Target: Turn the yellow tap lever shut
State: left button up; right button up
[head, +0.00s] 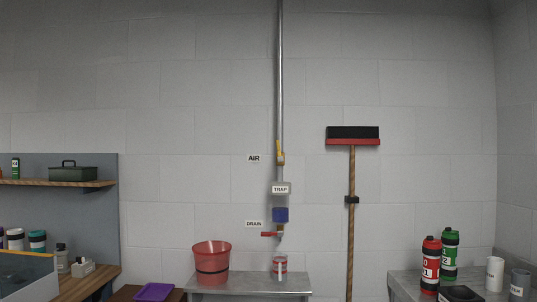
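The yellow tap lever (278,147) is on the vertical grey pipe (281,70) at mid-picture, to the right of a label reading AIR (254,158). It looks upright, in line with the pipe, just above a small brass-coloured valve body (281,160). Below it hangs a clear container labelled TRAP (281,189) with a blue lower part (281,214). Neither of my grippers shows in the head view.
A red lever (270,234) points left beside the DRAIN label (254,224). Bottles (431,262) stand at lower right.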

aim_at(280, 159)
jog(key=i+j+z, duration=0.35)
jog(key=j, duration=0.3)
jog(key=i+j+z, duration=0.4)
jog(key=j, duration=0.35)
jog(key=i+j+z, duration=0.15)
jog(key=j, duration=0.25)
jog(key=j+z, duration=0.2)
jog(key=j, duration=0.25)
jog(key=i, duration=0.05)
